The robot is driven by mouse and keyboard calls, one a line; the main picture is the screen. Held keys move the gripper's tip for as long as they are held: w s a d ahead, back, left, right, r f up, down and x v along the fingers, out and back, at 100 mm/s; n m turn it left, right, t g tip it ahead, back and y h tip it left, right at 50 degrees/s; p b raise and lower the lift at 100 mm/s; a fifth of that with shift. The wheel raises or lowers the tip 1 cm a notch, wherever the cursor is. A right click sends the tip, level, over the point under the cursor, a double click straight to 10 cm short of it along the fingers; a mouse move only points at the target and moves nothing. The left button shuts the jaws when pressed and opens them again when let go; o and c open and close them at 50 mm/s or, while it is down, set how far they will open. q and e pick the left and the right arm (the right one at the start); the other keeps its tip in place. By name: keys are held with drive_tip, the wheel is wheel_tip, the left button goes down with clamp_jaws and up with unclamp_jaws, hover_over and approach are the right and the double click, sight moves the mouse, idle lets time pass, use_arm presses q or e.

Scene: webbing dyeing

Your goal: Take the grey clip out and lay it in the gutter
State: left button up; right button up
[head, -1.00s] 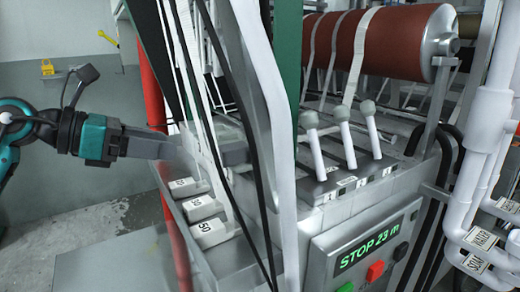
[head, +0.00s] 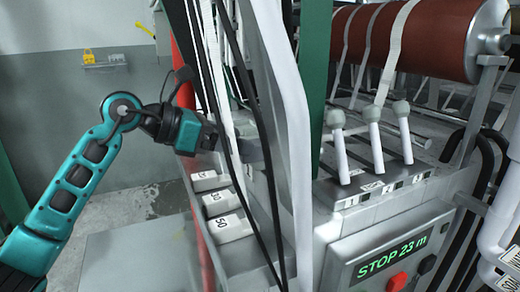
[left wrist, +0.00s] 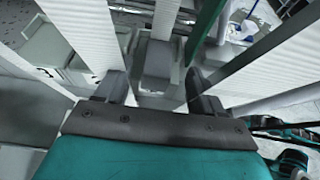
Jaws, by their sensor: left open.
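My left gripper (head: 228,148) reaches in from the left to the hanging straps at the machine's side; straps partly hide its fingertips in the head view. In the left wrist view the gripper (left wrist: 158,88) is open, its two dark fingers apart. A grey block (left wrist: 158,62), which looks like the grey clip, lies ahead between the fingers, not gripped. In the head view a grey piece (head: 252,149) shows behind the straps; I cannot tell clip from fingertip there. The gutter cannot be clearly told. My right gripper is not in view.
White hanging straps (head: 288,90) and dark cables run close around the left gripper. Numbered white weights (head: 230,228) stand below it. Several levers (head: 374,135) and a display panel (head: 390,260) are at right, under a red-brown roller (head: 435,35). Open floor is at left.

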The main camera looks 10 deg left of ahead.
use_arm(q)
drive_tip(key=x, duration=0.5)
drive_tip(key=shift+w, duration=0.15)
drive_tip(key=shift+a, duration=0.1)
drive_tip(key=shift+c, duration=0.5)
drive_tip(key=c, duration=1)
drive_tip(key=shift+r, duration=0.1)
wheel_tip(320, 180, up, 10)
drive_tip(key=shift+p, duration=0.55)
